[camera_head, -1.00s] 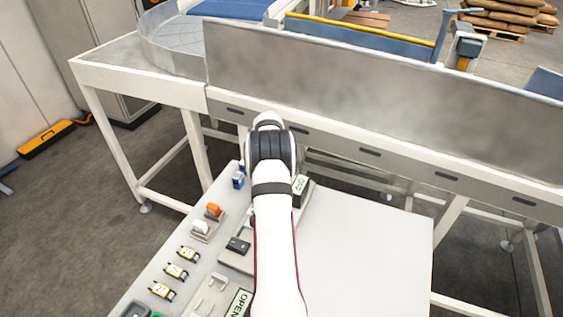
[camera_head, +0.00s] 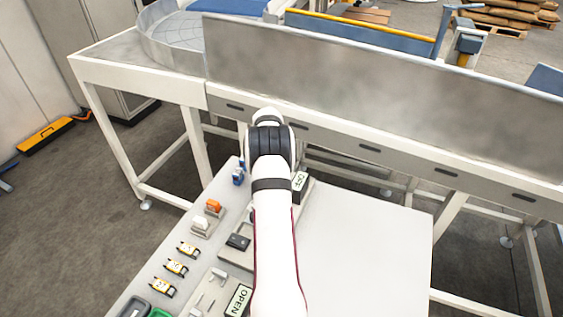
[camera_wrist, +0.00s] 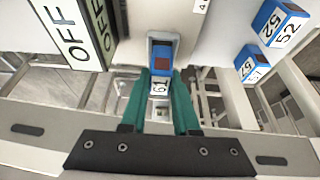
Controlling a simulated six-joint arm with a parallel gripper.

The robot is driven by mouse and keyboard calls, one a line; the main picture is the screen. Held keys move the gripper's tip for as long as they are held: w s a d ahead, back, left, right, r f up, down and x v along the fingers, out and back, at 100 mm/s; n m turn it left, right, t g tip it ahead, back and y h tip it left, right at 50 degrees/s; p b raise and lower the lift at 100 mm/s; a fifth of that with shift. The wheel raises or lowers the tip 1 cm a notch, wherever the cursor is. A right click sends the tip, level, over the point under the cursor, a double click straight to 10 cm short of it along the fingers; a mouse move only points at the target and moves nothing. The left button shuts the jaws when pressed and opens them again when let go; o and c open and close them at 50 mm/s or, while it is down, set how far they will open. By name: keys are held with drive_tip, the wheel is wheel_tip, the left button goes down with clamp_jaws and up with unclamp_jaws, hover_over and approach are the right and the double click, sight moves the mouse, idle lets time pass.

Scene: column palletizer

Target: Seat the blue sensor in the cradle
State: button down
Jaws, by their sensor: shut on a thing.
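In the wrist view, my gripper (camera_wrist: 161,82) has two green fingers shut on the blue sensor (camera_wrist: 163,50), which has a blue top with a dark red square and a white face marked 61. A grey frame, seemingly the cradle (camera_wrist: 151,42), shows around the sensor's upper part. I cannot tell whether the sensor is inside it or just above it. In the head view my arm hides the gripper, the held sensor and the cradle.
Two other blue-and-white blocks (camera_wrist: 275,24) (camera_wrist: 250,65) stand at the right in the wrist view. An OFF sign block (camera_wrist: 84,30) stands at the left. In the head view, the table's right side (camera_head: 365,240) is clear, and a conveyor frame (camera_head: 340,133) runs behind it.

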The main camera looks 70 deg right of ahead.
drive_tip(key=shift+f, duration=0.7)
idle(0.3)
drive_tip(key=shift+c, duration=1.3)
unclamp_jaws()
drive_tip(key=shift+r, duration=3.5)
